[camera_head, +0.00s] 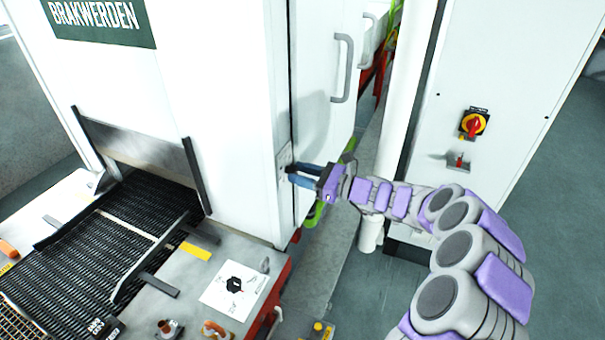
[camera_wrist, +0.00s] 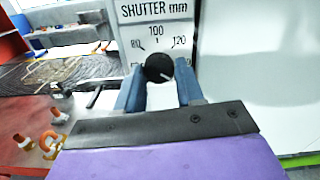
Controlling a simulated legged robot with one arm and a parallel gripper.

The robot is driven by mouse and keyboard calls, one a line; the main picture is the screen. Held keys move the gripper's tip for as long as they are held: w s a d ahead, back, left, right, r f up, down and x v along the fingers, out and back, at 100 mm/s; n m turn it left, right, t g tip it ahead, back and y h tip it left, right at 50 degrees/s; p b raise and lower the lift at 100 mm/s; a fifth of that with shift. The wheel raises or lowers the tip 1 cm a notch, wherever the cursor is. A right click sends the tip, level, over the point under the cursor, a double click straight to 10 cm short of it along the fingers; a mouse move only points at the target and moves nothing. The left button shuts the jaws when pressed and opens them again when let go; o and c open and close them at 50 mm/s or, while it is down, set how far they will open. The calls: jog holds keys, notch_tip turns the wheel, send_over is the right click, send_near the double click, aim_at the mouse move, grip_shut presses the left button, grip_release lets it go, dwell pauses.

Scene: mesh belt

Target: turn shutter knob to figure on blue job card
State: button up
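In the wrist view the black, round shutter knob (camera_wrist: 158,68) sits on a white plate (camera_wrist: 150,30) marked "SHUTTER mm", with 80, 100 and 120 readable. A small pale mark shows at the knob's lower right; its exact reading is unclear. My gripper (camera_wrist: 159,80) has its two blue fingers on either side of the knob, apart from each other; whether they touch it is unclear. In the head view my gripper (camera_head: 288,174) reaches the side of the white machine and hides the knob. I cannot make out a blue job card in either view.
The white machine (camera_head: 225,90) has a dark mesh belt (camera_head: 110,245) at its front. A white card (camera_head: 235,290) with a black hexagon lies on the table beside a yellow strip (camera_head: 195,251). A cabinet with a red-yellow switch (camera_head: 473,124) stands right.

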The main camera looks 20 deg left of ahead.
jog(key=c, duration=0.5)
jog(key=n+b, duration=0.2)
jog(key=b, duration=0.1)
jog(key=shift+f+n, duration=0.1)
jog(key=shift+n, duration=0.3)
jog(key=shift+n+b, duration=0.8)
jog(key=shift+n, duration=0.3)
jog(key=o, duration=1)
jog(key=shift+a, duration=0.15)
jog(key=d, duration=0.5)
jog(key=d+p, duration=0.1)
jog(key=d, duration=0.5)
jog(key=s+d+p, duration=0.1)
jog(key=d, duration=0.5)
jog(key=shift+s+d, duration=0.1)
jog(key=shift+d, duration=0.15)
